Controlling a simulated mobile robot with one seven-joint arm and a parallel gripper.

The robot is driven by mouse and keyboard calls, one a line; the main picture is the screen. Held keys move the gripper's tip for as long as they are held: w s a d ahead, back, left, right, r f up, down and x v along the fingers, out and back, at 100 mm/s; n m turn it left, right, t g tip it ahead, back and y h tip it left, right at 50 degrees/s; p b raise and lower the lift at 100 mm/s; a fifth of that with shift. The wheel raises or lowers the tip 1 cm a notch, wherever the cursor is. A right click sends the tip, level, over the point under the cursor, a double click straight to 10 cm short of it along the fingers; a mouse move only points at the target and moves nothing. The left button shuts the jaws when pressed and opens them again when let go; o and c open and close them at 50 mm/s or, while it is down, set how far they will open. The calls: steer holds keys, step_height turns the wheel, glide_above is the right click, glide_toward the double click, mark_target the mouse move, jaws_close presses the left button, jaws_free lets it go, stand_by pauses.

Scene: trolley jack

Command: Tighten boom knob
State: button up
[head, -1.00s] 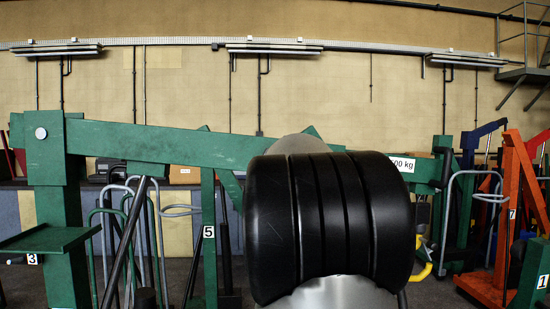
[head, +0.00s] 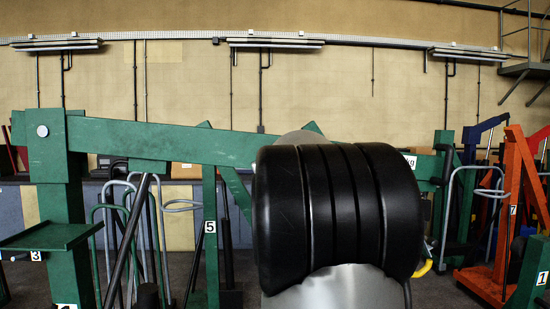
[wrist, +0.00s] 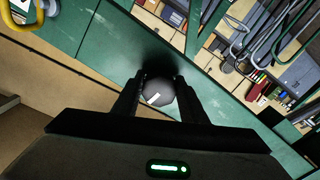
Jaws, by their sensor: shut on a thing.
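The boom is a long green beam (head: 160,137) running across the head view from a square green post (head: 62,235) at the left. In the wrist view the boom (wrist: 225,105) crosses diagonally. The boom knob (wrist: 158,93), dark, round and with a white mark, sits against the boom between the two black fingers of my gripper (wrist: 158,86). The fingers are shut on the knob from both sides. In the head view my black arm link covers the gripper, the knob and part of the boom.
A yellow hook (wrist: 42,28) hangs near the boom in the upper left of the wrist view. Grey tube handles (head: 150,240) and a green stand numbered 5 (head: 210,270) are behind the boom. An orange crane (head: 500,240) stands at the right.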

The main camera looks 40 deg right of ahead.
stand_by(0.4)
steer(key=o, duration=1.1)
steer(key=shift+c, duration=0.2)
steer(key=shift+a+f, duration=0.1)
